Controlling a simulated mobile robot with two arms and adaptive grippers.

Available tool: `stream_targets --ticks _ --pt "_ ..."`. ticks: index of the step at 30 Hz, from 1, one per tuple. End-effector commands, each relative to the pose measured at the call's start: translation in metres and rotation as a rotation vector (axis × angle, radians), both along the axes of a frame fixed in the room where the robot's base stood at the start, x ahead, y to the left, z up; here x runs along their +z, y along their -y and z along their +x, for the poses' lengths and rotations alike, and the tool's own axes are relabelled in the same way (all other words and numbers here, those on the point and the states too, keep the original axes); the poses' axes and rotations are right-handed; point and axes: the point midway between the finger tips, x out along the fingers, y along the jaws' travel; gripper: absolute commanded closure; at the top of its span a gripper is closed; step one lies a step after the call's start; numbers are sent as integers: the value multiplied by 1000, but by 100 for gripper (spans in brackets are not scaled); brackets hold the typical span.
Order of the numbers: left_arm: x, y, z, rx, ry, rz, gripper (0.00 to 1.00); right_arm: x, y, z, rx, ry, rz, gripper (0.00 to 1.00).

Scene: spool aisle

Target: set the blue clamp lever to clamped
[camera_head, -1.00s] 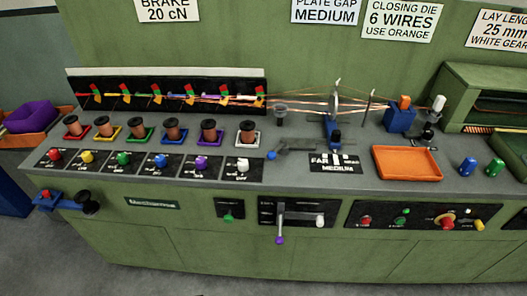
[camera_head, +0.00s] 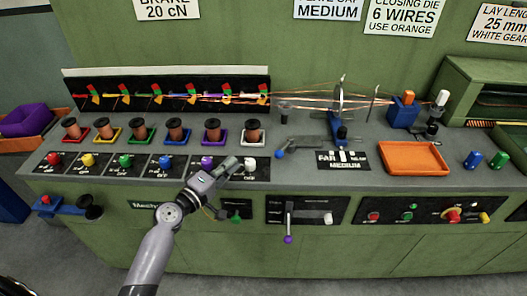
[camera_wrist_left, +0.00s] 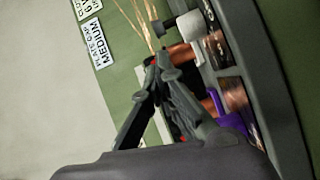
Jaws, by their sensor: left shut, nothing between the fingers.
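A lever with a blue ball knob (camera_head: 280,154) lies on the bench top beside the blue plate stand (camera_head: 341,131). Its grey arm runs from the knob back toward the stand. A scale card (camera_head: 343,160) reading FAR and MEDIUM lies in front of the stand. My left gripper (camera_head: 246,165) is shut and empty, left of the blue knob and apart from it, near the white control knob. Its shut fingers also show in the wrist view (camera_wrist_left: 160,68). The lever cannot be made out in that view. My right gripper is not in view.
Copper spools (camera_head: 212,132) stand in coloured trays behind my left gripper. Wires (camera_head: 300,100) run right to an upright plate. An orange tray (camera_head: 412,158) lies right of the scale card. A purple-tipped lever (camera_head: 288,239) hangs on the front panel.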

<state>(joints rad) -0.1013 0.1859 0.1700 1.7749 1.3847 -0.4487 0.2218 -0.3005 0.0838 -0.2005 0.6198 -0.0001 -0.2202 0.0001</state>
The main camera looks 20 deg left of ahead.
Motion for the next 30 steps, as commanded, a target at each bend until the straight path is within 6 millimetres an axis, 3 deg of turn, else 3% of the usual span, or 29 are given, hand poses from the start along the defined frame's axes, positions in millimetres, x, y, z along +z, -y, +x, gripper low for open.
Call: stream_targets --ticks 7,11,24,30 --pt "0 1 3 0 0 2 100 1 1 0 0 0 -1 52" --pt "1 5 16 0 0 0 100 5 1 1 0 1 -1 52" --pt "-4 32 100 -2 -1 -1 100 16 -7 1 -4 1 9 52" --pt "-10 60 94 -1 -2 1 100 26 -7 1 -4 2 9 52"
